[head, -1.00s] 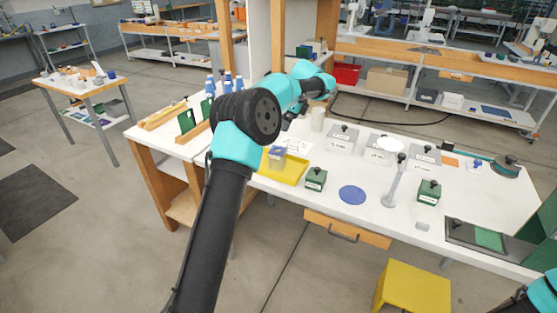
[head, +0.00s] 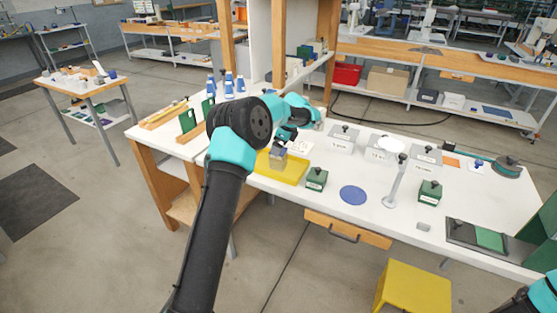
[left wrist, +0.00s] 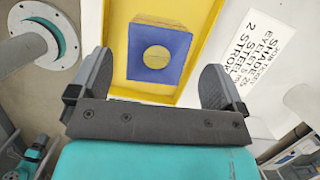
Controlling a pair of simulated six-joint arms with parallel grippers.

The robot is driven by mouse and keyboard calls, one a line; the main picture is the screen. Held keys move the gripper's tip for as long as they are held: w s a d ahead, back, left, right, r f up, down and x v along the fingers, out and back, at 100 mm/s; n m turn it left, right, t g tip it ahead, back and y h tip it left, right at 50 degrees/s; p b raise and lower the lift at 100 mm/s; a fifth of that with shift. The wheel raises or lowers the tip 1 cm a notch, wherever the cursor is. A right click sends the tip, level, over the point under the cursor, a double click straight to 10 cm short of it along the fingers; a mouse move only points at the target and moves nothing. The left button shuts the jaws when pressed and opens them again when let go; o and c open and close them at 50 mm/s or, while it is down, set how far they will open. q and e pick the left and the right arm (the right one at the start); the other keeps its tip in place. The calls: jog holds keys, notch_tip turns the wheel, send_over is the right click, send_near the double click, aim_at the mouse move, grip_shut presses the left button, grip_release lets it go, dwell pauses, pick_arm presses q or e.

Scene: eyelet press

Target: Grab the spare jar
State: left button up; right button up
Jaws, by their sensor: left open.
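A small square container (head: 278,158) stands in the yellow tray (head: 292,175) on the white bench. In the left wrist view the container (left wrist: 158,72) shows a blue top with a yellow disc in the middle and a tan side behind. I cannot tell for certain that it is the spare jar. My left gripper (head: 284,140) is just above it and partly hides it in the head view. In the left wrist view the open fingers of my left gripper (left wrist: 158,80) lie to either side of it, with nothing gripped. My right gripper is out of view.
A printed card (left wrist: 257,45) lies right of the tray. Two green boxes (head: 316,179) (head: 429,192), a blue disc (head: 353,195), a grey stand (head: 394,185) and several grey labelled boxes (head: 343,138) stand rightward. Blue bottles (head: 229,83) are at the back left.

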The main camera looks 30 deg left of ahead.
pick_arm(q)
jog(key=shift+f, duration=0.15)
jog(key=shift+x, duration=2.5)
jog(key=shift+s+d, duration=0.1)
jog(key=shift+d, duration=0.05)
jog(key=shift+c, duration=0.4)
jog(key=c, duration=0.9)
jog(key=shift+c, duration=0.2)
jog(key=shift+r, duration=1.95)
jog(key=shift+s+d, duration=0.4)
jog(key=shift+s, duration=0.2)
jog(key=s+d+r, duration=0.1)
jog(key=s+d, duration=0.6)
jog(key=s, duration=0.5)
jog(key=shift+s+d, duration=0.2)
jog(key=shift+d, duration=0.15)
